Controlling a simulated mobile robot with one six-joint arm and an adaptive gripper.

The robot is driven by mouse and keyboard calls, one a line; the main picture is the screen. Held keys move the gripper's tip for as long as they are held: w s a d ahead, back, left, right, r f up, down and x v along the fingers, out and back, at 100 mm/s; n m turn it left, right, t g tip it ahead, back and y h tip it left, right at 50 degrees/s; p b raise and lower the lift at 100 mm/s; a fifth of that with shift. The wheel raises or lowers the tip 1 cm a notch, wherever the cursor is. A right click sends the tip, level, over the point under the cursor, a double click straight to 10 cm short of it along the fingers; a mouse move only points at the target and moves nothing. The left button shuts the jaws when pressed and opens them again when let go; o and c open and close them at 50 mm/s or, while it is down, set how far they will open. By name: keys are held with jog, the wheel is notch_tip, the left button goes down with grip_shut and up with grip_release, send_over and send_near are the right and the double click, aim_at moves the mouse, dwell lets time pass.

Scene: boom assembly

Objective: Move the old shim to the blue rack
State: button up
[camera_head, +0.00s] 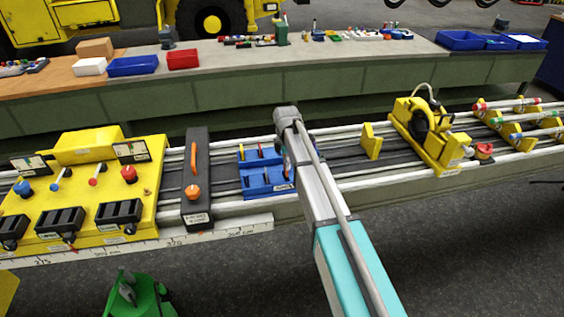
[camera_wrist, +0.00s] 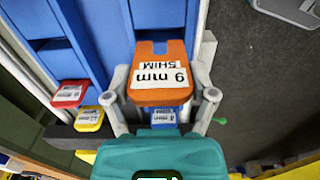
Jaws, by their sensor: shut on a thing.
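An orange shim (camera_wrist: 160,62), marked "9 mm SHIM", is between the fingers of my gripper (camera_wrist: 162,82) in the wrist view. The gripper is shut on it. The shim's upper end overlaps the edge of the blue rack (camera_wrist: 101,22); I cannot tell whether it touches or sits in a slot. In the head view, the blue rack (camera_head: 262,190) stands on the rails, partly covered by my arm. The gripper and shim are hidden there. No label marks the shim as old.
Red (camera_wrist: 69,94), yellow (camera_wrist: 89,118) and blue tags sit by the rack in the wrist view. In the head view, a dark block with an orange handle (camera_head: 194,181) stands left of the rack, and a yellow plate (camera_head: 371,141) stands to its right.

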jog(key=shift+f+b, duration=2)
dwell(0.4)
jog(key=o, duration=0.9)
jog(key=shift+w+r, duration=0.1)
